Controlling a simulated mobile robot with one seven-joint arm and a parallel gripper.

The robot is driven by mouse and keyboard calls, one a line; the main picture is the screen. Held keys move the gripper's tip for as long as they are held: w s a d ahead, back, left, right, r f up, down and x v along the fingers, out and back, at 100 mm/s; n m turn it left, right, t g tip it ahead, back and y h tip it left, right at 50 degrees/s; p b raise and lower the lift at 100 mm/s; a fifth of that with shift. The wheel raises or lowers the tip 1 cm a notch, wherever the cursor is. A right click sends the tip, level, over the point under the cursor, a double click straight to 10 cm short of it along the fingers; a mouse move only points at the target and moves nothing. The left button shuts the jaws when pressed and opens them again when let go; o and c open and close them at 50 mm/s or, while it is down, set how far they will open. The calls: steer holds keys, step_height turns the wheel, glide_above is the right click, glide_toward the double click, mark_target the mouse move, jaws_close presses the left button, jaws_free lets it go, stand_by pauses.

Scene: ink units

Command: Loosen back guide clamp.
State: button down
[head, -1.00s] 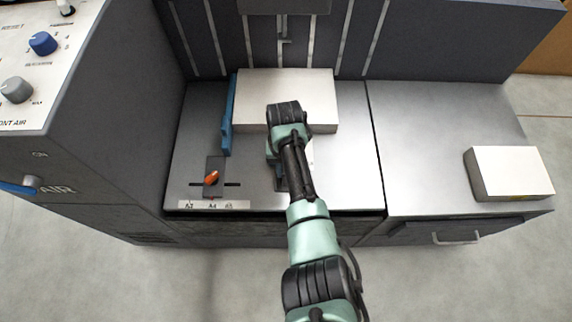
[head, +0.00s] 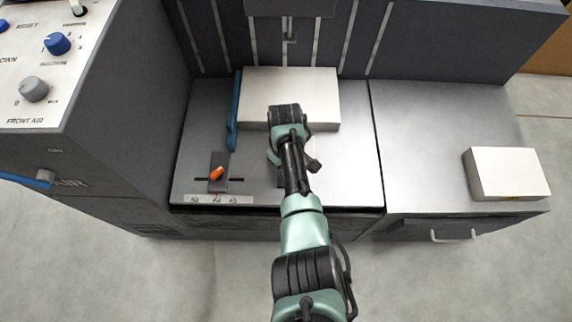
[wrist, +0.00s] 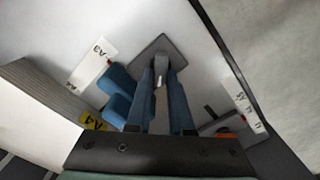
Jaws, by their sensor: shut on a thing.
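The back guide clamp shows in the wrist view as a dark grey plate (wrist: 152,52) with a grey lever (wrist: 160,78) standing on it. My gripper (wrist: 161,92) has its two blue fingers shut on that lever. A blue guide (wrist: 118,92) stands just left of the fingers, by the paper stack (wrist: 35,110) marked A4. In the head view my arm covers the fingers and most of the clamp, in front of the stack (head: 305,90).
A second clamp with an orange lever (head: 216,174) sits left on the metal deck, beside a size label (head: 218,199). A tall blue guide (head: 233,120) stands along the stack's left side. Another stack (head: 507,173) lies on the right deck. The control panel (head: 40,60) rises at left.

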steer(key=shift+n, duration=0.3)
steer(key=c, duration=0.8)
jaws_free()
step_height(320, 180, up, 13)
steer(key=p, duration=0.5)
